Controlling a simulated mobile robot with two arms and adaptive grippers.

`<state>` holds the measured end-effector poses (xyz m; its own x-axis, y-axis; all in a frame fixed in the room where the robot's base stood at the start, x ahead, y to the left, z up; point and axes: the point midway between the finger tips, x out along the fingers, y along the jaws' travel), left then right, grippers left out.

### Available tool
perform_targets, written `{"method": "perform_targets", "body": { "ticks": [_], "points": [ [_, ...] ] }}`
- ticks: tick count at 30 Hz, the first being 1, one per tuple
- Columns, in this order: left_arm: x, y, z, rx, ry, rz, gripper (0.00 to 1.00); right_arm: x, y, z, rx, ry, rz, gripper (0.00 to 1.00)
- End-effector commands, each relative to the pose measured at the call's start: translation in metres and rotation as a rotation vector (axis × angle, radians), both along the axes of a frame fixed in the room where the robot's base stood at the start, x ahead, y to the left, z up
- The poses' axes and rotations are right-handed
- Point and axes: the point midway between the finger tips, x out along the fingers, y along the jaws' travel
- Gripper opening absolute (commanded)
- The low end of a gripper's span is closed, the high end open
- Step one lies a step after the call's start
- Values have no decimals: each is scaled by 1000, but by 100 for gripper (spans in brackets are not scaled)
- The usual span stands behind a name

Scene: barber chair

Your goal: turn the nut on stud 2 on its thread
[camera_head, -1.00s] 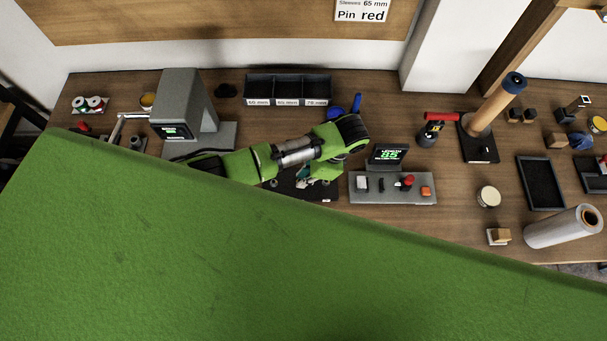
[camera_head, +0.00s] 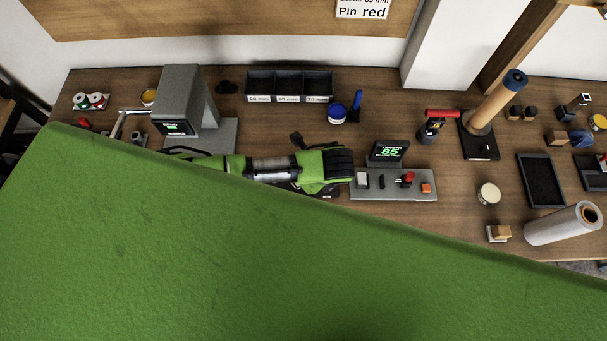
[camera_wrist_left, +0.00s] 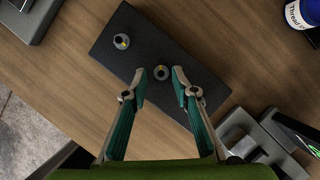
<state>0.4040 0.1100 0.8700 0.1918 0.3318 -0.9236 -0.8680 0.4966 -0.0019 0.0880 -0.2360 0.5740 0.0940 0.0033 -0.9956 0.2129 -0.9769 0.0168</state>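A dark block (camera_wrist_left: 185,53) lies on the wooden table in the left wrist view. Two studs with grey nuts and yellowish centres show on it, one nut (camera_wrist_left: 121,41) near its upper left end and one nut (camera_wrist_left: 160,72) nearer the middle. No labels show which is stud 2. My left gripper (camera_wrist_left: 158,78) is open, its two teal fingers on either side of the middle nut, with gaps visible. Height above the block is hard to judge. In the head view my green left arm hides the fingers and most of the block. My right gripper is not in view.
A blue-lidded jar (camera_head: 337,114), labelled "Thread" in the wrist view, stands behind my left arm. A grey gauge plate with a screen (camera_head: 388,151) is to the right. A grey press (camera_head: 183,105) is to the left. Three black bins (camera_head: 288,86) stand behind.

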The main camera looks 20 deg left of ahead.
Motion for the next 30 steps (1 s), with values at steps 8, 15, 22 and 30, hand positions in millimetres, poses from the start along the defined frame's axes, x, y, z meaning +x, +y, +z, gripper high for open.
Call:
{"method": "perform_targets", "body": {
  "ticks": [8,15,22,30],
  "points": [
    [0,0,0,1,0,4,30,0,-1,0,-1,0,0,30],
    [-2,-7,17,-4,-3,3,30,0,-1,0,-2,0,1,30],
    [-11,-24,62,-5,-2,3,30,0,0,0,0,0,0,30],
    [-18,-37,102,-1,-3,2,30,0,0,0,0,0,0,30]
  ]
}}
